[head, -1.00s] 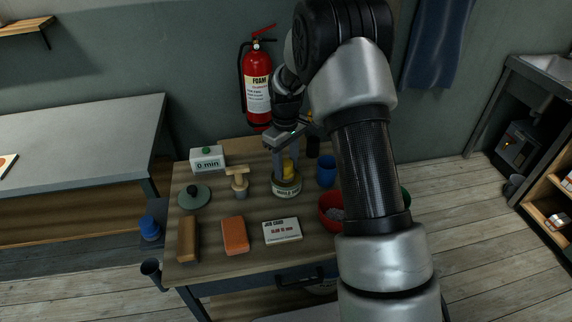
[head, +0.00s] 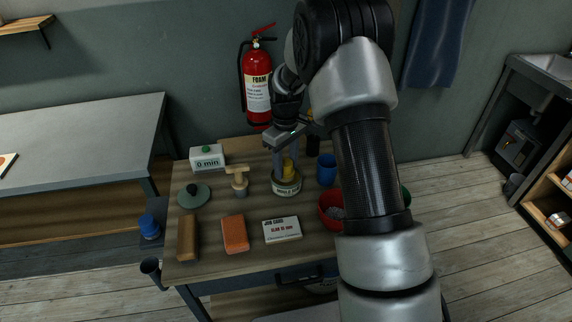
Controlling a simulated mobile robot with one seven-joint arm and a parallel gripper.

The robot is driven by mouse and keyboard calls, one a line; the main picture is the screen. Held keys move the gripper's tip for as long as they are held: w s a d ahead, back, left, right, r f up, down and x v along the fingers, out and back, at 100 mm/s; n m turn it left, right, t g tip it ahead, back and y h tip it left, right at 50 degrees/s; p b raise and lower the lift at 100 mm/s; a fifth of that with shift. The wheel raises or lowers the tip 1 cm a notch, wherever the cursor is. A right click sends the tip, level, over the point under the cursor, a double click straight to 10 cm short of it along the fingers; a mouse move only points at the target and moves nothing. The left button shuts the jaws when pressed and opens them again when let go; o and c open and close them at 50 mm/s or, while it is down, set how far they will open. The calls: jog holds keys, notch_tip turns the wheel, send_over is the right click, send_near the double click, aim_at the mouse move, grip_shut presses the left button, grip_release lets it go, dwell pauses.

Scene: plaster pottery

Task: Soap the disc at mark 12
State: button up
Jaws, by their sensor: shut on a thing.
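My gripper (head: 286,167) points down at the back middle of the wooden bench and is shut on a yellow thing (head: 288,170). The yellow thing stands in or just above a round, pale, labelled pot (head: 286,190). I cannot tell whether it touches the inside, and the fingers partly hide it. The pot's label is too small to read surely. A grey-green disc (head: 189,203) with a dark knob (head: 192,189) lies at the bench's left. No mark 12 is readable on it.
A wooden-handled tool (head: 238,181), a white "0 min" box (head: 207,158), a brown block (head: 188,238), an orange block (head: 235,234) and a job card (head: 282,230) lie around. A blue cup (head: 326,170) and red bowl (head: 330,208) stand right, the bowl partly behind my arm.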

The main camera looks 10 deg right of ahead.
aim_at(286, 162)
dwell(0.3)
jog(key=shift+r+p, duration=2.2)
jog(key=shift+r, duration=1.25)
